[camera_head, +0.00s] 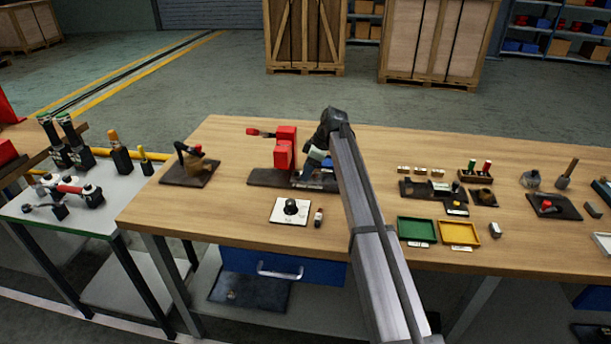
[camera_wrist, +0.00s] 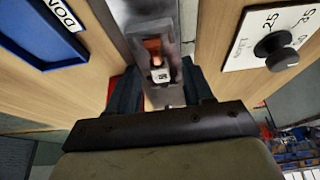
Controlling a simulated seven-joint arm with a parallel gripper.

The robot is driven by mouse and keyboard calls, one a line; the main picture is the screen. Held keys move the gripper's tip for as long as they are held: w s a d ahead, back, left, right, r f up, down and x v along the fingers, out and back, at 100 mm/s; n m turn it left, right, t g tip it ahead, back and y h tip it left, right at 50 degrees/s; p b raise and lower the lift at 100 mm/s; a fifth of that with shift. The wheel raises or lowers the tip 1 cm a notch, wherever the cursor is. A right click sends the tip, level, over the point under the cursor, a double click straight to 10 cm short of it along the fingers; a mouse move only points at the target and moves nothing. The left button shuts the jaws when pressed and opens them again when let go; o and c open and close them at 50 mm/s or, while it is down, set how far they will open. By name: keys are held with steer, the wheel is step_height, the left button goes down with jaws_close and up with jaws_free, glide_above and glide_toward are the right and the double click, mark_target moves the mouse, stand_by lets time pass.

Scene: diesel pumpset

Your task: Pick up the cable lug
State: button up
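My gripper (camera_wrist: 160,84) reaches down over the workbench, with its two dark fingers apart in the wrist view. In the head view my gripper (camera_head: 316,170) is beside the red press (camera_head: 285,150), partly covered by my arm. Between and just beyond the fingers is a grey metal fixture (camera_wrist: 135,32). A small copper-orange piece (camera_wrist: 153,47), possibly the cable lug, shows in it, with a small pale block (camera_wrist: 160,75) nearer the fingers. I cannot tell whether either finger touches these pieces. I cannot make out the lug in the head view.
A white dial card with a black knob (camera_wrist: 275,47) lies to the right in the wrist view; the card also shows in the head view (camera_head: 280,216). A blue tray (camera_wrist: 35,35) is at the left. Green (camera_head: 416,230) and yellow (camera_head: 459,233) trays stand right of my arm.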

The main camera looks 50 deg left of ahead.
jaws_close()
steer(key=shift+r, duration=0.1)
stand_by(0.4)
step_height(320, 180, up, 18)
stand_by(0.5)
